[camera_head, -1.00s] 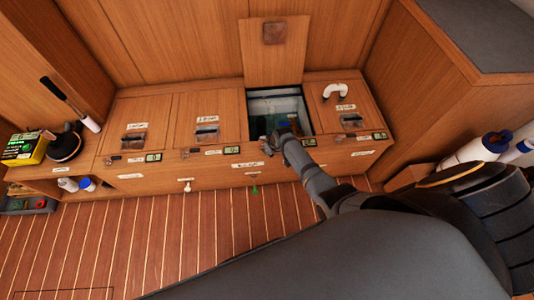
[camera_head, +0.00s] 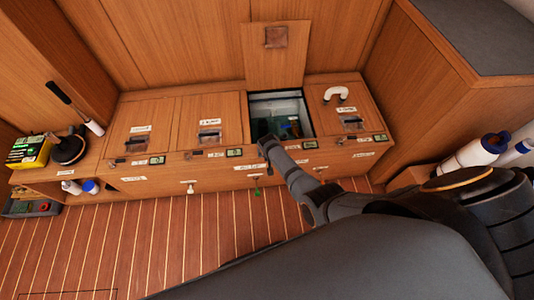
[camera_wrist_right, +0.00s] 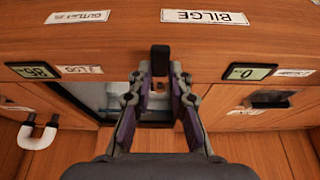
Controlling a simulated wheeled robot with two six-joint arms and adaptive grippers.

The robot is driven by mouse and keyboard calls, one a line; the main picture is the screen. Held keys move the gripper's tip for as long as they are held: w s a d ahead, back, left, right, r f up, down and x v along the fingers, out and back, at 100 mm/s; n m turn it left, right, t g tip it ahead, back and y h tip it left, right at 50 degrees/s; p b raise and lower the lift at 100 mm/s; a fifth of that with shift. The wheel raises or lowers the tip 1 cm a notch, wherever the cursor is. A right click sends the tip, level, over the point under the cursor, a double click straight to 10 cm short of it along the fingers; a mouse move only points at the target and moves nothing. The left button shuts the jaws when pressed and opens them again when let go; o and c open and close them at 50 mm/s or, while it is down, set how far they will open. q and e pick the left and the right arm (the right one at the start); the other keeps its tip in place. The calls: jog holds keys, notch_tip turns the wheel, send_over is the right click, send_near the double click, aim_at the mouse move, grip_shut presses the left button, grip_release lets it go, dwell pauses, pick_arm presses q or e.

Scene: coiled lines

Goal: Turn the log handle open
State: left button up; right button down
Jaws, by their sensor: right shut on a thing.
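My right gripper (camera_wrist_right: 159,72) is at the front edge of the open locker in the row. In the right wrist view its two fingers stand on either side of a small black handle (camera_wrist_right: 160,56) and are shut on it. A small label (camera_wrist_right: 80,69) that seems to read LOG and a digital display (camera_wrist_right: 39,71) are beside it. In the head view the gripper (camera_head: 264,141) hides the handle, so its angle is hard to tell. My left gripper is not in view.
The raised lid (camera_head: 275,65) stands behind the open locker (camera_head: 262,102), with items inside. Closed lockers flank it; the right one carries a white pipe (camera_head: 337,93). A BILGE label (camera_wrist_right: 204,17) is on the front panel. The plank floor (camera_head: 150,240) is clear.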

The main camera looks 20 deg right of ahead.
jog(key=shift+a, duration=0.1)
jog(key=c, duration=1.2)
grip_release()
jog(key=v, duration=1.2)
jog(key=shift+w, duration=0.1)
